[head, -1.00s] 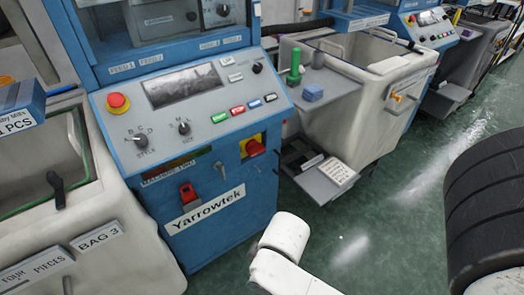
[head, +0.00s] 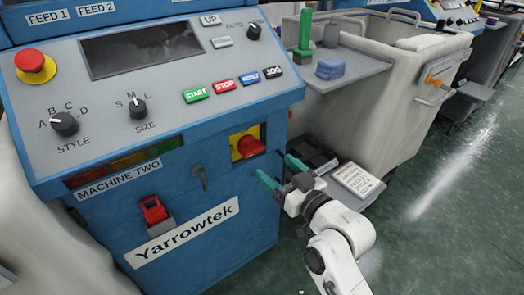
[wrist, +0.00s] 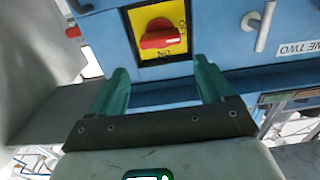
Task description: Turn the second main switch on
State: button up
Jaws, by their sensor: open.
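The main switch is a red rotary handle (head: 248,146) on a yellow plate (head: 237,136), on the blue front of the machine labelled MACHINE TWO (head: 118,180).
A grey hook-like handle (head: 200,178) and a red latch (head: 153,209) stick out of the same front. A sloped panel (head: 180,90) with knobs and buttons overhangs the switch. A grey shelf (head: 355,66) and bin (head: 425,95) stand right. Green floor (head: 440,215) is clear.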

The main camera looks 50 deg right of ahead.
aim_at(256, 151)
jog(key=b+x, duration=0.1)
jog(key=x, duration=0.9)
jog(key=shift+w, duration=0.15)
jog(key=c, duration=0.7)
